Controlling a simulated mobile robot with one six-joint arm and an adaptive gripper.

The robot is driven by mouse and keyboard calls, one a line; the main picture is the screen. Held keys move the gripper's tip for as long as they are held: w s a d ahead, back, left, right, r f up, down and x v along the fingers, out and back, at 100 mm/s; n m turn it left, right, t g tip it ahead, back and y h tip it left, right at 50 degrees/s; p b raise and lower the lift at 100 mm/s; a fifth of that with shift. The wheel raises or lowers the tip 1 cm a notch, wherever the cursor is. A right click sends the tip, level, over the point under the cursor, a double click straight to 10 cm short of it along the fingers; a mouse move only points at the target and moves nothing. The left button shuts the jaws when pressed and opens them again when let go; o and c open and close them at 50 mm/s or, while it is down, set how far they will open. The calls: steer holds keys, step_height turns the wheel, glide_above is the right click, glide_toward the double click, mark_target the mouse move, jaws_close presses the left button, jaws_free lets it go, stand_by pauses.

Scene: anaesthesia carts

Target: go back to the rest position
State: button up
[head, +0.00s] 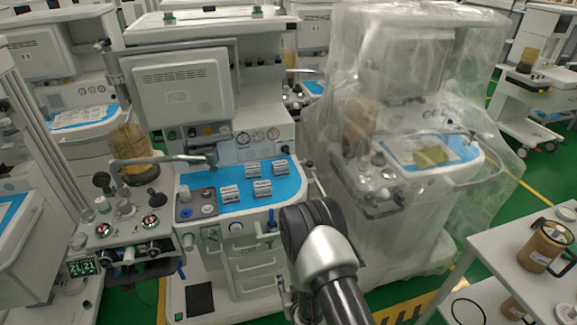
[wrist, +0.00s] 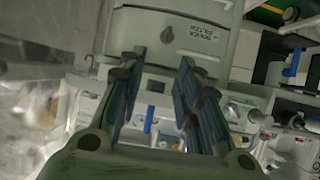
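My gripper (wrist: 160,85) shows in the wrist view with its two dark fingers apart and nothing between them. Beyond the fingers is a pale grey-green cart housing with a round lock and a small printed label (wrist: 186,33). In the head view my arm reaches up from the bottom, right of centre, in front of the middle anaesthesia cart (head: 265,262). The gripper itself cannot be made out clearly there, as the arm hides most of that area. No held object shows.
The cart's blue worktop (head: 285,188) carries several small labelled boxes. A plastic-covered cart (head: 400,215) stands close on the right. A white table (head: 490,245) with a brown canister (head: 543,246) is at the lower right. Green floor shows between the covered cart and the table.

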steer(key=w+d+r+g, duration=0.1)
steer(key=w+r, duration=0.4)
steer(key=r, duration=0.4)
steer(key=s+d+r+m+g+h, duration=0.1)
steer(key=s+d+r, duration=0.2)
steer(key=r, duration=0.7)
steer(key=s+d+r+m+g+h, duration=0.1)
steer(key=s+d+r+g, duration=0.15)
steer(key=r, duration=0.75)
steer(key=s+d+r+g, duration=0.1)
steer(key=s+d+r, duration=0.1)
steer(key=s, duration=0.7)
steer(key=s+d+r+g, duration=0.1)
steer(key=s+d+r, duration=0.2)
steer(key=s, duration=0.7)
steer(key=s+d+r+g+h, duration=0.1)
steer(key=s+d+r, duration=0.1)
steer(key=s+r, duration=0.4)
steer(key=s, duration=0.3)
steer(key=shift+s+d+r+m, duration=0.15)
steer(key=shift+d+r+m, duration=0.05)
steer(key=shift+m, duration=0.2)
steer(key=shift+c, duration=0.2)
